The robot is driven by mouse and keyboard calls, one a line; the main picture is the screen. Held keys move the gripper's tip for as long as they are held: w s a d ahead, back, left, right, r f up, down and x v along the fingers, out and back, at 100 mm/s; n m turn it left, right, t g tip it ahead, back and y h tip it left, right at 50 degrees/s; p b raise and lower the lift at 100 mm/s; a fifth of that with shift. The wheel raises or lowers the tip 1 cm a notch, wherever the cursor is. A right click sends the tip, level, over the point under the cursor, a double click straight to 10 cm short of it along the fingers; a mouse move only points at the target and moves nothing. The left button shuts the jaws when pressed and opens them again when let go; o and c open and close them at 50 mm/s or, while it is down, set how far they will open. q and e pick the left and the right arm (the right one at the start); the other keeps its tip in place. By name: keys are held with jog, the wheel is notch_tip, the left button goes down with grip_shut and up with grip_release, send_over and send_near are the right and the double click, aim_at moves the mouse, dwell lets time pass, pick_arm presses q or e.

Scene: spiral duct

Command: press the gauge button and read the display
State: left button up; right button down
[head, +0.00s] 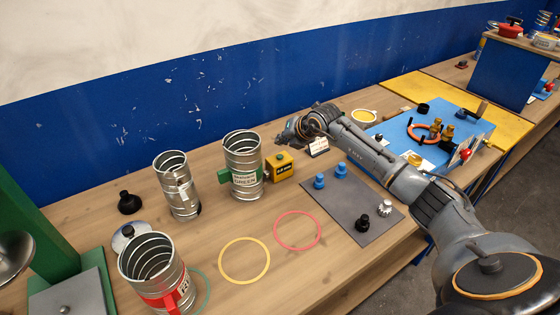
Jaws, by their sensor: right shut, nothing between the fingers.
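The gauge (282,170) is a small yellow block with a dark display on its front. The display's characters are too small to read surely. The gauge stands at the right side of a spiral duct (240,150) with a green-lettered label and a green part on its left. My right gripper (282,137) is shut and empty, above and a little behind the gauge in the picture, apparently apart from it. The button cannot be made out clearly. My left gripper is not in view.
Two more spiral ducts, one plain (178,190) and one with a red band (152,268), stand left. A grey mat (345,207) holds blue and dark knobs. Yellow (244,260) and red rings mark bare wood in front. A blue board (435,135) lies right.

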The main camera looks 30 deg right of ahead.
aim_at(282, 157)
notch_tip(282, 157, down, 3)
jog(key=shift+r+b, duration=0.2)
jog(key=shift+b, duration=0.45)
jog(key=shift+f, duration=0.15)
pick_arm(q)
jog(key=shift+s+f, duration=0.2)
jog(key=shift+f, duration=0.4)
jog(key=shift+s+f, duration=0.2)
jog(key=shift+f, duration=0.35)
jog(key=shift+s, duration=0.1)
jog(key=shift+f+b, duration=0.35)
jog(key=shift+b, duration=0.1)
pick_arm(e)
jog(key=shift+f, duration=0.4)
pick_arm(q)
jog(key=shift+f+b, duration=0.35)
pick_arm(e)
jog(key=shift+f, duration=0.4)
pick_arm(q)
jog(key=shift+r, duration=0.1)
pick_arm(e)
jog(key=shift+r, duration=0.1)
pick_arm(q)
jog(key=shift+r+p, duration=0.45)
jog(key=shift+p, duration=0.1)
pick_arm(e)
jog(key=shift+r, duration=0.8)
